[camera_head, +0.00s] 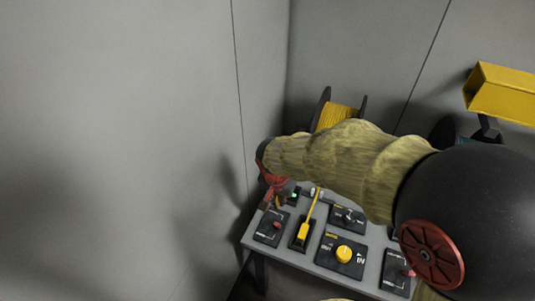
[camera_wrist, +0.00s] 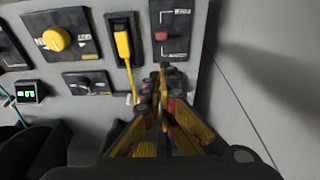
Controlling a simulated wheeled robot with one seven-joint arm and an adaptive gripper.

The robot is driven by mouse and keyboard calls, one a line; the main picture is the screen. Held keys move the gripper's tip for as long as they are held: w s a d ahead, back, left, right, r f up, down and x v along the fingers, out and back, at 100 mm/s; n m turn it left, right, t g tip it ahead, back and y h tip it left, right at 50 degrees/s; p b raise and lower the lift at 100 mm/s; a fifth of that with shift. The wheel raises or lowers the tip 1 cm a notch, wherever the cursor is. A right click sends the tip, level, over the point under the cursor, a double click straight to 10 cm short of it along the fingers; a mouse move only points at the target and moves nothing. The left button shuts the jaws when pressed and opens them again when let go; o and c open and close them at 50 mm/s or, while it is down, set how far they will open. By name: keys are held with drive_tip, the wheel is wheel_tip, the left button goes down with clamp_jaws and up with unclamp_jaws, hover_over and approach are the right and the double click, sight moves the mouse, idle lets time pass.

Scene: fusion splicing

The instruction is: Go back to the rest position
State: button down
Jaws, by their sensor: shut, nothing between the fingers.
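My gripper (camera_head: 270,201) shows in the head view at the left end of my arm, over the back left corner of the grey table (camera_head: 290,258). It is partly hidden behind the arm's end. In the wrist view the two fingers of my gripper (camera_wrist: 163,82) meet at the tips, shut and empty. Behind the tips are the panel with a red slider (camera_wrist: 161,36) and the yellow lever (camera_wrist: 123,45). I cannot tell the exact gap between the fingertips and the panels.
A yellow knob (camera_head: 343,253) sits on a black panel near the table front. A yellow spool (camera_head: 338,116) stands behind my arm, and a yellow box-shaped fixture (camera_head: 502,92) is at upper right. A small lit display (camera_wrist: 28,92) shows in the wrist view. Grey walls (camera_head: 120,120) close the left and back.

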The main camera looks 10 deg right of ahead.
drive_tip(key=s+d+r+n+t+y, duration=0.1)
drive_tip(key=s+d+r+n+t, duration=0.2)
drive_tip(key=s+r+n, duration=0.4)
drive_tip(key=s+d+r, duration=0.1)
drive_tip(key=s+r, duration=0.8)
drive_tip(key=r, duration=0.3)
drive_tip(key=shift+s+y, duration=0.3)
drive_tip(key=shift+s, duration=0.05)
drive_tip(key=shift+d, duration=0.15)
